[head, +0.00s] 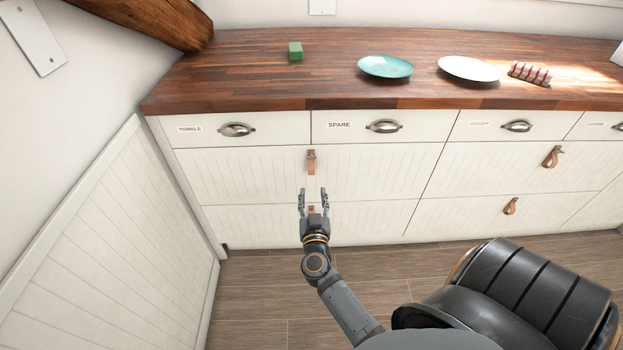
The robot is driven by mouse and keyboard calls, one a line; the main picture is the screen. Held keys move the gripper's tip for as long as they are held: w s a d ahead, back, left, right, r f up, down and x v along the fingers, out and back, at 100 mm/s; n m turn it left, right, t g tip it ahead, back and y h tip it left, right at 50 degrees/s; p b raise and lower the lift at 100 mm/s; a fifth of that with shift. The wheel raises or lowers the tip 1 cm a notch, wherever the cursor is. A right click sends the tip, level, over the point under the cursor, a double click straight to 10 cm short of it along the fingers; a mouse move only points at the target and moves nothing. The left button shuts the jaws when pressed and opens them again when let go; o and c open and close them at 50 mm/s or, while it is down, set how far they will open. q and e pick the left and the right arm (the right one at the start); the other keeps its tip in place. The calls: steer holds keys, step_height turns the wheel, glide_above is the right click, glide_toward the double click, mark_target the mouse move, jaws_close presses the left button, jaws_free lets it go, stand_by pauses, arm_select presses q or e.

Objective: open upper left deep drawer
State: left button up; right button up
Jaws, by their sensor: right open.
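The upper left deep drawer (250,178) is a wide white grooved front below the two small left drawers. It sits flush with the cabinet, closed. Its tan leather strap pull (311,162) hangs at the middle of its top part. My right gripper (313,193) has its two fingers apart and pointing at the cabinet. In the picture its fingertips are just below the strap, with nothing between them. I cannot tell how far they are from the drawer front. My left gripper is not in view.
Below is another deep drawer (255,225), its pull partly hidden by my gripper. Small drawers labelled TOWELS (280,127) and SPARE (350,127) are above. A panelled wall (130,240) borders the left.

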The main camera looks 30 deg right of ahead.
mark_target(312, 170)
steer(key=b+x, duration=0.1)
steer(key=x, duration=0.8)
steer(key=shift+w+f+b, duration=0.1)
steer(key=shift+w+b, duration=0.1)
steer(key=shift+b, duration=0.1)
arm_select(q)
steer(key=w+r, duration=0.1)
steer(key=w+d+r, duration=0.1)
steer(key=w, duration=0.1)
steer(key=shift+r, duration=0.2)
arm_select(e)
steer(key=shift+w+d, duration=0.2)
steer(key=shift+w, duration=0.1)
jaws_close()
